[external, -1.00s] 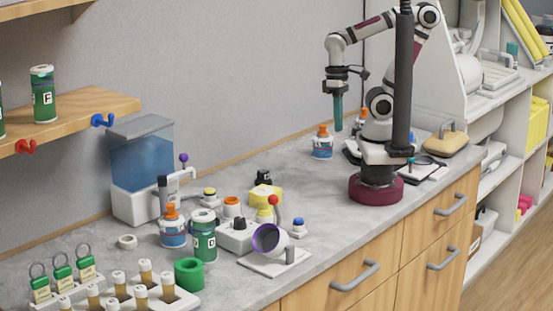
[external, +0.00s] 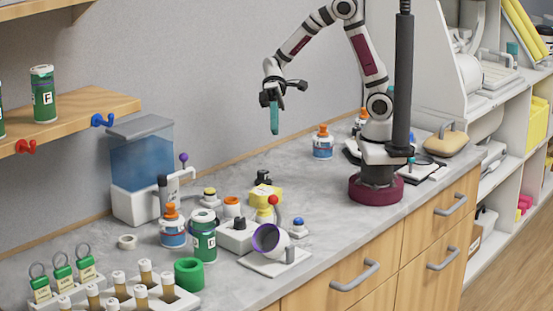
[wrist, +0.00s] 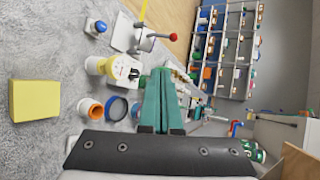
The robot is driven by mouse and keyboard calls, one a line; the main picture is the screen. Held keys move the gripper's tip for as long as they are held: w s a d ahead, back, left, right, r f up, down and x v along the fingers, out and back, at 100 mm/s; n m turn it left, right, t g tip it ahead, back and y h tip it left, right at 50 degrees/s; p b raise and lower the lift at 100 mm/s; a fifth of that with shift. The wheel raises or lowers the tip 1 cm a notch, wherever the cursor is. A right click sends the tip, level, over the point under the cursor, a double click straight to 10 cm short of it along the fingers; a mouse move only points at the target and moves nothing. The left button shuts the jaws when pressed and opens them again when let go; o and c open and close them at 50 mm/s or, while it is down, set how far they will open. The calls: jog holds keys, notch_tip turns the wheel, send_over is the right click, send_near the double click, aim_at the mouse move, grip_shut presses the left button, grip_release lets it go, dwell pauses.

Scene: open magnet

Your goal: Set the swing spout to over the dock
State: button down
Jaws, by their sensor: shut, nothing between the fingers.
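The swing spout (external: 180,177) is a thin white bent pipe with a purple knob, on the front of a water tank (external: 142,160) at the back of the counter. A dark upright cylinder (external: 163,188) stands near the spout's outer end. I cannot tell which part is the dock, or whether the spout is over it. My gripper (external: 274,132) is high above the counter, right of the tank and apart from the spout. Its teal fingers point down and are shut and empty. They also show in the wrist view (wrist: 163,75), where I cannot make out the spout.
An orange-capped bottle (external: 172,228) and a green jar (external: 203,238) stand before the tank. A red-knobbed lever (external: 273,200) and a tilted purple-rimmed cup (external: 268,240) are to the right. A wooden shelf (external: 90,106) with hooks juts out at left.

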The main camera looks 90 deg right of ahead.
jog(key=w+d+f+m+t, duration=0.1)
jog(key=w+d+f+t, duration=0.3)
jog(key=w, duration=0.5)
jog(key=w+d+f+m+t, duration=0.1)
jog(key=w+d+f+t, duration=0.3)
jog(key=w+d+t, duration=0.3)
jog(key=shift+w+d+m+y, duration=0.3)
jog(key=shift+w+d+m, duration=0.1)
jog(key=shift+w+d, duration=0.45)
jog(key=shift+a, duration=0.1)
jog(key=x, duration=1)
jog(key=shift+s+a+m+t+h, duration=0.2)
jog(key=shift+s+m+t+h, duration=0.1)
jog(key=shift+t+h, duration=0.15)
